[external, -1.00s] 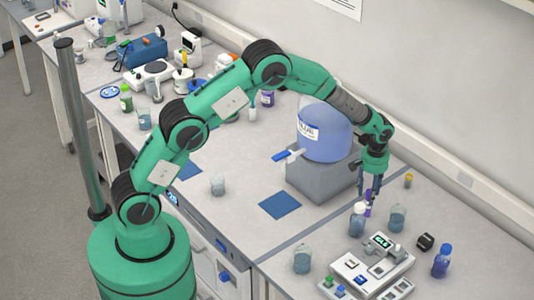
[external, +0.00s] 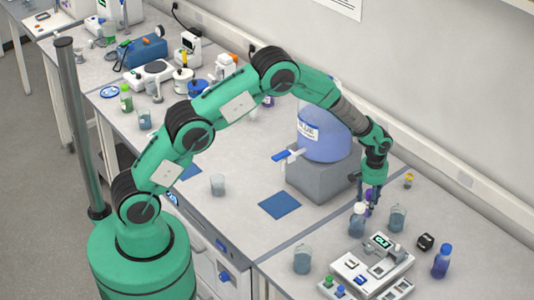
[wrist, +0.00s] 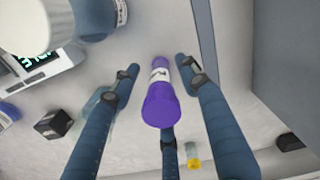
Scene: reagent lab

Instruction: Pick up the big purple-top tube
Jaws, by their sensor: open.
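The big purple-top tube (wrist: 161,101) stands on the bench, its purple cap facing the camera in the wrist view. A sliver of its purple also shows in the external view (external: 369,208), mostly hidden by my fingers. My gripper (wrist: 160,80) is open, with its fingers spread on both sides of the tube and a third finger behind it. I see gaps between the fingers and the tube. In the external view my gripper (external: 368,193) points down over the tube.
A white-capped bottle (external: 356,223) stands close by in front, with a clear bottle (external: 397,218) to the right. A small yellow-capped vial (external: 408,181), a black cube (external: 425,242) and a blue bottle (external: 441,261) stand farther right. A grey block (external: 318,178) bears a blue carboy.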

